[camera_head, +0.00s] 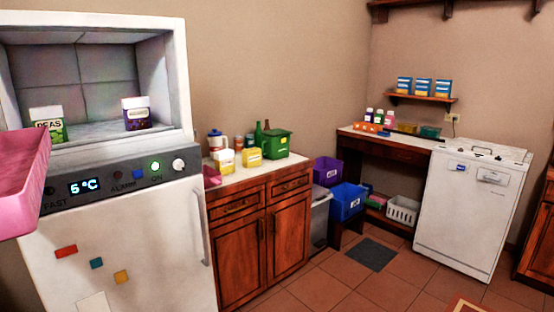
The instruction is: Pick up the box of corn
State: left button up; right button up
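I cannot make out a box that I can read as corn. A white and green box labelled PEAS (48,124) stands at the left in the open upper compartment of the white fridge (165,235). A white and dark purple box (137,113) stands at the right in the same compartment; its label is too small to read. A yellow box-like item (252,157) stands on the counter, and its label is unreadable too. Neither of my grippers is in view.
A pink panel or tray (25,185) juts in at the left edge, before the fridge. The wooden counter (250,175) holds a green bin (276,144) and bottles. A white dishwasher (472,210) stands at right. The tiled floor (350,285) between is mostly clear.

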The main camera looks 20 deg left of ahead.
aim_at(224, 164)
jog(key=i, duration=0.45)
jog(key=i+l+u, duration=0.1)
jog(key=i, duration=0.35)
